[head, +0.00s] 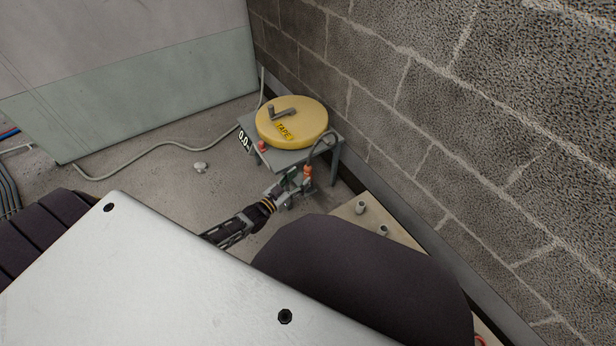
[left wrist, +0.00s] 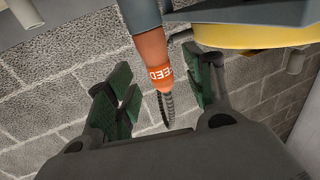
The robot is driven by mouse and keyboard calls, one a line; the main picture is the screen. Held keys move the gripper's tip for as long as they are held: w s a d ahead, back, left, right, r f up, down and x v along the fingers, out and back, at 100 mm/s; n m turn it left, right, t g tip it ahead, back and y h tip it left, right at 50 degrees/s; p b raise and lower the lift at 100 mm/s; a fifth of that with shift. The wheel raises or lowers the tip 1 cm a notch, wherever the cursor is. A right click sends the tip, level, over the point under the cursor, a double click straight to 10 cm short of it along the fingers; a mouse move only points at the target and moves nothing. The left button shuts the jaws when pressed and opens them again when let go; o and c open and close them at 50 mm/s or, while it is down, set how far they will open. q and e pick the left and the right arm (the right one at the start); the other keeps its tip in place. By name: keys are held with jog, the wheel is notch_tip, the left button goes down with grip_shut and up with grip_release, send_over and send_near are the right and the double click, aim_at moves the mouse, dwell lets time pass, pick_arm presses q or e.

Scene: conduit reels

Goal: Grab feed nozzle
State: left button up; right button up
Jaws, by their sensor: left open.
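The orange feed nozzle (left wrist: 156,70), with FEED lettering on it, hangs in the left wrist view between the open green-padded fingers of my left gripper (left wrist: 163,92). A gap shows on either side of it. In the head view the nozzle (head: 307,173) is a small orange piece at the front of the stand, below a dark curved hose. My left gripper (head: 293,186) is right beside it there. A yellow reel (head: 292,121) marked TAPE, with a crank handle, sits on the grey stand (head: 284,157). My right gripper is not in view.
A block wall (head: 430,120) runs close behind the stand and along the right. A board with short grey pegs (head: 361,207) lies right of my gripper. A grey cable (head: 150,152) crosses the floor to the left. A pale panel (head: 130,100) leans at the back left.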

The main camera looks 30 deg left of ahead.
aim_at(305, 175)
pick_arm(q)
jog(key=shift+w, duration=0.1)
dwell(0.3)
jog(key=shift+b+x, duration=1.05)
jog(key=shift+x, duration=0.5)
jog(key=shift+b+x, duration=0.45)
jog(key=shift+x, duration=0.55)
jog(key=shift+d+r, duration=0.1)
jog(key=shift+d, duration=0.05)
jog(key=shift+c, duration=0.3)
jog(key=shift+c, duration=1.1)
jog(key=c, duration=0.7)
jog(key=shift+c, duration=0.9)
jog(key=shift+r, duration=0.25)
